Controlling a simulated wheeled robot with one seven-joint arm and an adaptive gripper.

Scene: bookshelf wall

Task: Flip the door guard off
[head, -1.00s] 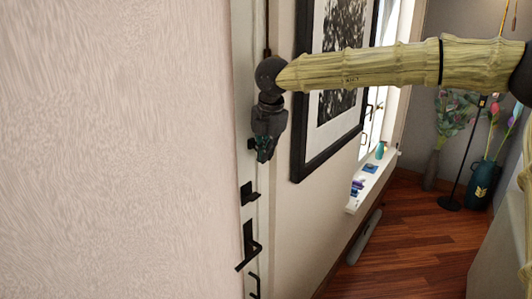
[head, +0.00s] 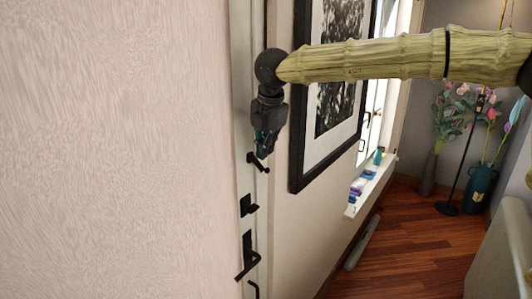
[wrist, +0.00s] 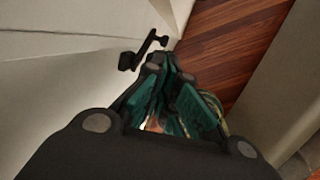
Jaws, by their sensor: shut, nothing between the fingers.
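The door guard (head: 259,163) is a small black fitting with a bar, on the white door frame in the head view. Its bar sticks out to the right, with a knob at its end. In the wrist view the guard (wrist: 143,50) shows on the white surface, just beyond and left of the fingertips. My gripper (head: 264,147) points down just above the guard. In the wrist view my gripper (wrist: 168,62) has its teal-padded fingers together at the tips, with nothing between them. I cannot tell whether it touches the guard.
Below the guard are a black latch (head: 249,205) and a black door handle (head: 247,258). A framed picture (head: 330,95) hangs on the wall close to the right. The wooden floor (head: 400,250) is open farther right, with vases at the back.

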